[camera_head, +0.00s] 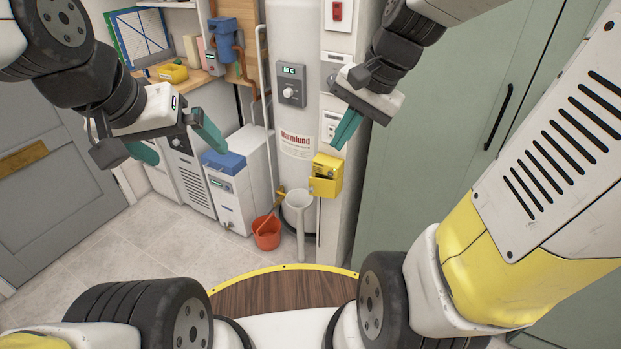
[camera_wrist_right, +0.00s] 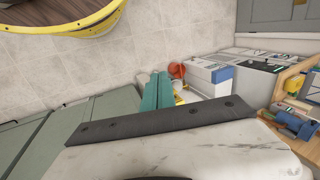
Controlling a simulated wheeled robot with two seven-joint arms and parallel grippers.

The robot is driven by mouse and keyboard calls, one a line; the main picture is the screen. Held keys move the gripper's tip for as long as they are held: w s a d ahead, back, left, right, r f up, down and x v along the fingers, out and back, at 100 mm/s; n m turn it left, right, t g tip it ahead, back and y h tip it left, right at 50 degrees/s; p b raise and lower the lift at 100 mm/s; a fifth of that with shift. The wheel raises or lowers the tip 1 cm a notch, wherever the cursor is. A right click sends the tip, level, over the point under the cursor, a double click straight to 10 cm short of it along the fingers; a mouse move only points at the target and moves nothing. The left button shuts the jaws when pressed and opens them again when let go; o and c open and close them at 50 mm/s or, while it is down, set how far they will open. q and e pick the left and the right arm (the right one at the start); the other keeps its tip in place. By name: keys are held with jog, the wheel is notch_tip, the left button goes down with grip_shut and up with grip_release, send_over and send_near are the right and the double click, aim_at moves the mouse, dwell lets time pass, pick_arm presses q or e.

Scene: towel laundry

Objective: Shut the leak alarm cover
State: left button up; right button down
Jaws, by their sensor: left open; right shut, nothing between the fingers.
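A small yellow box (camera_head: 328,162), which I take to be the leak alarm, is mounted low on the white column right of the boiler. Its yellow front cover (camera_head: 324,187) appears swung down and out, with dark parts showing above it. My left gripper (camera_head: 180,143) is open and empty, well left of the box.
The white boiler (camera_head: 296,110) with a dial panel stands behind. A red bucket (camera_head: 267,233), a pale cylinder (camera_head: 299,207) and a white unit with a blue top (camera_head: 224,162) stand on the floor. Green cabinet doors (camera_head: 425,150) close off the right. Tiled floor (camera_head: 110,235) is clear at left.

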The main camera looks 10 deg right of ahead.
aim_at(316, 195)
jog(key=w+d+f+m+g+y, duration=0.1)
jog(key=w+f+m+y, duration=0.3)
jog(key=w+f+m, duration=0.35)
jog(key=w+f+m+g+y, duration=0.1)
jog(key=w+f+m+y, duration=0.3)
jog(key=f+m, duration=0.55)
jog(key=w+d+f+m+t+y, duration=0.1)
jog(key=w+d+f+m+t, duration=0.15)
jog(key=f+m, duration=0.5)
jog(key=w+d+f+m+t+y, duration=0.1)
jog(key=w+f+m+t, duration=0.15)
jog(key=f+m, duration=0.45)
jog(key=w+d+f+m+t+y, duration=0.15)
jog(key=f+m+t, duration=0.3)
jog(key=f, duration=0.45)
jog(key=w+a, duration=0.6)
jog(key=w, duration=0.3)
jog(key=shift+a+m, duration=0.15)
jog(key=shift+m, duration=0.25)
jog(key=shift+w+a+g, duration=0.1)
jog(key=shift+a+g, duration=0.05)
jog(key=shift+g, duration=0.1)
